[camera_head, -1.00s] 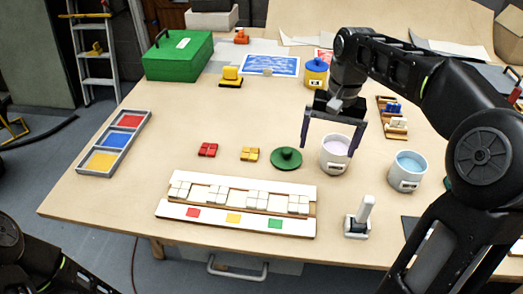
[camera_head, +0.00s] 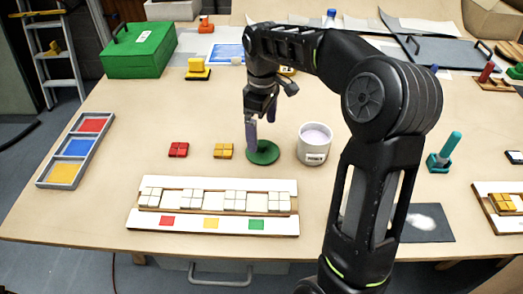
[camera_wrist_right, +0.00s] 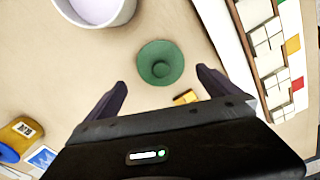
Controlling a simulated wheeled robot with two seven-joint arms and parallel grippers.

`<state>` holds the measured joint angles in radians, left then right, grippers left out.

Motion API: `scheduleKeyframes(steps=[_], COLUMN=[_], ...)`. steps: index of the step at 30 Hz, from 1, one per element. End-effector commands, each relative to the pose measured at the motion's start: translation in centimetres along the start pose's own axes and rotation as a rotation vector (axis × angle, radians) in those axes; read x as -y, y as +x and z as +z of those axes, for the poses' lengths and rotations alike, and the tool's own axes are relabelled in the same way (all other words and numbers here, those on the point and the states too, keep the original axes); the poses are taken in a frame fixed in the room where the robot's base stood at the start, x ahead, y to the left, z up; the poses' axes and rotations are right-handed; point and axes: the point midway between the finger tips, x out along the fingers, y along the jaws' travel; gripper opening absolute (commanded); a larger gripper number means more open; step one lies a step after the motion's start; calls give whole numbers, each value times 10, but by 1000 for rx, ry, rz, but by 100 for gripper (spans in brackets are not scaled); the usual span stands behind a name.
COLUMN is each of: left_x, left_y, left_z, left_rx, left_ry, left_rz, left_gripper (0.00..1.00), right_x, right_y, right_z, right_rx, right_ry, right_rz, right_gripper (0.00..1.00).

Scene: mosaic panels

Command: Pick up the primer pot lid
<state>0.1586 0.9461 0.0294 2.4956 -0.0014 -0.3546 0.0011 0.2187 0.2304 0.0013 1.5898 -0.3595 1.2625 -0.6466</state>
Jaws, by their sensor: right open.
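The green round lid (camera_head: 266,157) with a knob in its middle lies flat on the table, left of a white pot (camera_head: 312,152) with pale lilac content. My right gripper (camera_head: 262,130) points down over the lid, its fingers apart and empty. In the right wrist view the lid (camera_wrist_right: 160,50) lies ahead, between the lines of the two open fingers (camera_wrist_right: 162,79), with bare table around it. The gap in height between fingertips and lid is hard to tell. My left gripper is not in view.
Yellow tiles (camera_head: 223,151) and red tiles (camera_head: 178,150) lie left of the lid. A white panel (camera_head: 140,218) with pale tiles lies in front. A teal-handled tool (camera_head: 446,152) stands at the right. My right arm hides part of the table's right side.

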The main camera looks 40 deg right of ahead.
Motion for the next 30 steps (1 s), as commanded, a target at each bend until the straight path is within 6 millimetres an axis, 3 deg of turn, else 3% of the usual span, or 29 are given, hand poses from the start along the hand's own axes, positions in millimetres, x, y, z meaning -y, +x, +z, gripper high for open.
scheduleKeyframes(steps=[3,14,24,30], left_x=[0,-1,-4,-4], left_y=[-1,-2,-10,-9], left_z=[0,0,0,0], left_rx=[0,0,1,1], left_ry=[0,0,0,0], left_rz=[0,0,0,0], left_gripper=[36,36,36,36], right_x=[0,0,2,2], right_y=[9,14,58,62], right_z=[0,0,1,1], right_rx=[1,1,2,0], right_ry=[1,1,1,1], right_rz=[-1,-1,-1,1], right_gripper=[100,100,100,100])
